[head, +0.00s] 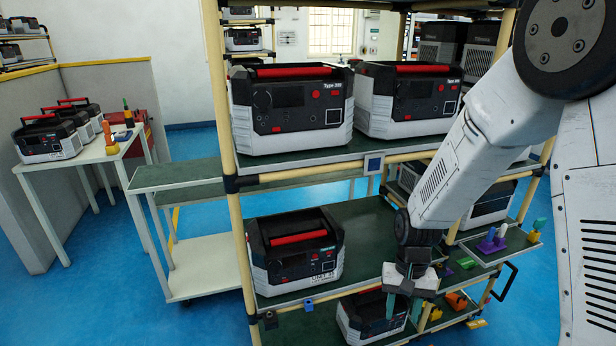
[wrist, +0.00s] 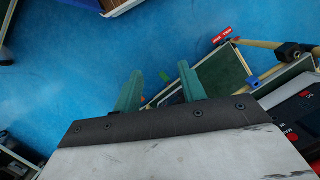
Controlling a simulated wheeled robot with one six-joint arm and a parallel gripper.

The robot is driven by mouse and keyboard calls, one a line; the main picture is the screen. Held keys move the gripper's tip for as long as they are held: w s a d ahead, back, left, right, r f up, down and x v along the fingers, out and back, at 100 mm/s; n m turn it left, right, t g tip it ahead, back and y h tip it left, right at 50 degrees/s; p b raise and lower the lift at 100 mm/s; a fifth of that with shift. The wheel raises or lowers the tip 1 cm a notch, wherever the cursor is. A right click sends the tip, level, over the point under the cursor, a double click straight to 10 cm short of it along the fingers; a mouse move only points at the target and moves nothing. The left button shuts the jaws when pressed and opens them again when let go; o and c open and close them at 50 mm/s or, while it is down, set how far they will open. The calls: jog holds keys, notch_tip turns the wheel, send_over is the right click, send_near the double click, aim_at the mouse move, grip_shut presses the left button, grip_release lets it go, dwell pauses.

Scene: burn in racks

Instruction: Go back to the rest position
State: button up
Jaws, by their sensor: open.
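My gripper (head: 404,303) hangs below my bent arm in front of the rack's middle shelf, in the head view. In the wrist view its two green fingers (wrist: 160,92) stand apart with nothing between them, and blue floor shows beyond. A black and white unit with a red handle (head: 295,249) sits on the middle shelf to the left of my gripper. Another unit (head: 372,314) sits on the shelf below, close to the gripper in the picture; I cannot tell the gap.
The rack's yellow post (head: 222,120) stands left of the arm. Two units (head: 290,108) (head: 408,100) sit on the upper shelf. Small coloured parts (head: 492,240) lie on a side tray at right. A white table (head: 85,155) with several units stands at left. Blue floor (head: 100,270) is clear there.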

jog(key=s+d+r+n+t, duration=0.1)
jog(key=s+d+r+t, duration=0.1)
jog(key=s+r, duration=0.8)
jog(key=s+d+r+n+t, duration=0.1)
jog(key=s+d+r+t, duration=0.1)
jog(key=s+r, duration=0.9)
notch_tip(320, 180, up, 6)
jog(key=shift+d+r, duration=0.1)
jog(key=shift+d, duration=0.45)
jog(key=shift+c, duration=0.5)
